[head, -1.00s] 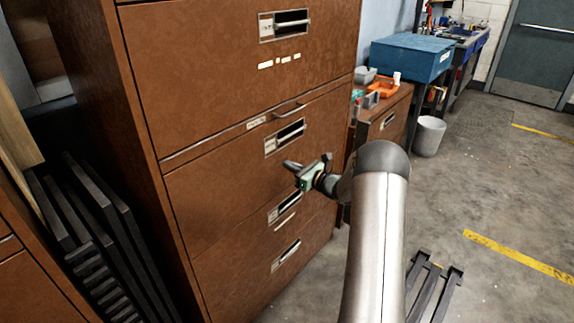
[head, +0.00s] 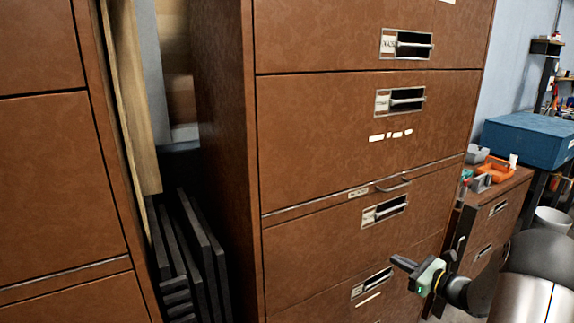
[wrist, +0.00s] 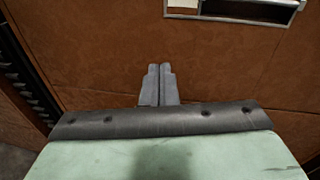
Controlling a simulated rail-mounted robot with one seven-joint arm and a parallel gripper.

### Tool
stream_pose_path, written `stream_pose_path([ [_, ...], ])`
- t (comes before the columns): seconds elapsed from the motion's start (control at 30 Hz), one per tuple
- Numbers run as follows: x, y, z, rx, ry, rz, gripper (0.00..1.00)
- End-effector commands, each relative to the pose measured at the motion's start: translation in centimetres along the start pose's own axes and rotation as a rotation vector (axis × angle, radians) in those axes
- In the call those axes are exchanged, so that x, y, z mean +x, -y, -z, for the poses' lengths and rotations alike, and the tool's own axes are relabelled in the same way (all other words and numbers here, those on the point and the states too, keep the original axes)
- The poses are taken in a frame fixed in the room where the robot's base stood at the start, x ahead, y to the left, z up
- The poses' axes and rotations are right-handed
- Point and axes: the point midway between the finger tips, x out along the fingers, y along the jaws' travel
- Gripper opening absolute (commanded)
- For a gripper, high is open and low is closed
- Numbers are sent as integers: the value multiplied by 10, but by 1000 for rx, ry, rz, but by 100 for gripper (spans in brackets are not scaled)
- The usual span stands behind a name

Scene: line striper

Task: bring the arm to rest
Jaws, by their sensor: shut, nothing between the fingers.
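My gripper (head: 404,264) is at the lower right of the head view, in front of the brown filing cabinet (head: 340,240). Its fingers are closed together with nothing between them, as the wrist view (wrist: 158,84) also shows. The fingers point toward the cabinet's drawer front. In the wrist view a drawer's label and handle frame (wrist: 235,8) shows beyond the fingertips at the top. I cannot tell the exact gap between the fingertips and the drawer front.
Dark slatted pieces (head: 190,260) lean in the gap left of the cabinet, beside another brown cabinet (head: 60,180). A low brown cabinet (head: 492,215) with an orange bin (head: 495,168) and a blue box (head: 530,138) stand at the right, near a grey bin (head: 552,220).

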Motion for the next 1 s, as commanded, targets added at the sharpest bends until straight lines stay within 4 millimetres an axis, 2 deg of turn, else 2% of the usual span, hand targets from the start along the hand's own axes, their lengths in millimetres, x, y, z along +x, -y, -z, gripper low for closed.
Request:
stream_pose_path([
  [0.03, 13, -28, -24, -63, -36, -87, 0],
  [0.13, 27, -97, -56, -226, -132, -298, 0],
  [0.27, 21, -192, -90, -492, -251, -602, 0],
  [0.3, 13, -222, -98, -588, -284, -703, 0],
  [0.37, -5, -263, -110, -747, -330, -860, 0],
  [0.4, -20, -286, -117, -858, -357, -962, 0],
  [0.5, -63, -331, -129, -1145, -405, -1207, 0],
  [0.6, -105, -355, -137, -1422, -429, -1420, 0],
  [0.7, -137, -364, -142, -1654, -436, -1581, 0],
  [0.83, -161, -366, -145, -1854, -433, -1709, 0],
  [1.0, -169, -364, -145, -1936, -431, -1762, 0],
])
